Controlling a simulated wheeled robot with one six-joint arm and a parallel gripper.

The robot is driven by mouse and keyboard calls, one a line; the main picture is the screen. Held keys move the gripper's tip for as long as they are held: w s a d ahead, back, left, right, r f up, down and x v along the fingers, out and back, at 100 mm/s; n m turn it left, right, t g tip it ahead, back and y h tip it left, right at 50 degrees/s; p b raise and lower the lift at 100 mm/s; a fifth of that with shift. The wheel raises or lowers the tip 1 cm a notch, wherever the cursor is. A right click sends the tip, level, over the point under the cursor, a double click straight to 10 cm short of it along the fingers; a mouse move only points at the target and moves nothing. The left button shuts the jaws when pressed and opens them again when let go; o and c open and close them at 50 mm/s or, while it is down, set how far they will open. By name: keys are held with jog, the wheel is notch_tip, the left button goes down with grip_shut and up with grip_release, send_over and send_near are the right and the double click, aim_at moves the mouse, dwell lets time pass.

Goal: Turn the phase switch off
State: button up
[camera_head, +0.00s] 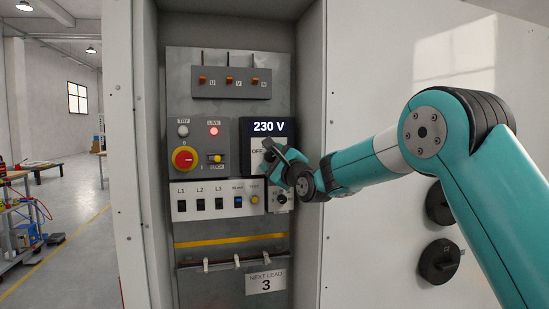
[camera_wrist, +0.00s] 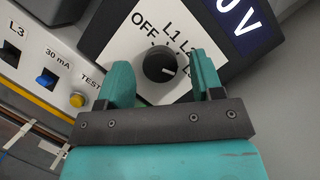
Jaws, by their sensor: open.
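The phase switch (camera_wrist: 160,64) is a round black knob on a white plate marked OFF, L1, L2 and a partly hidden L3. Its white pointer mark faces right in the wrist view, toward the L3 side and away from OFF. In the head view the plate (camera_head: 257,152) shows under a display reading 230 V (camera_head: 269,127), and my gripper covers much of it. My gripper (camera_wrist: 160,60) is open, with one teal finger on each side of the knob. I cannot tell whether the fingers touch it. In the head view my gripper (camera_head: 281,160) reaches in from the right.
A red rotary switch (camera_head: 185,158) on yellow and a lit red LIVE lamp (camera_head: 213,131) are left of the plate. Below is a row of black toggles, a blue switch (camera_wrist: 46,79) and a yellow TEST button (camera_wrist: 77,100). Cabinet side walls (camera_head: 308,90) flank the panel.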

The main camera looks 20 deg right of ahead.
jog(key=c, duration=0.9)
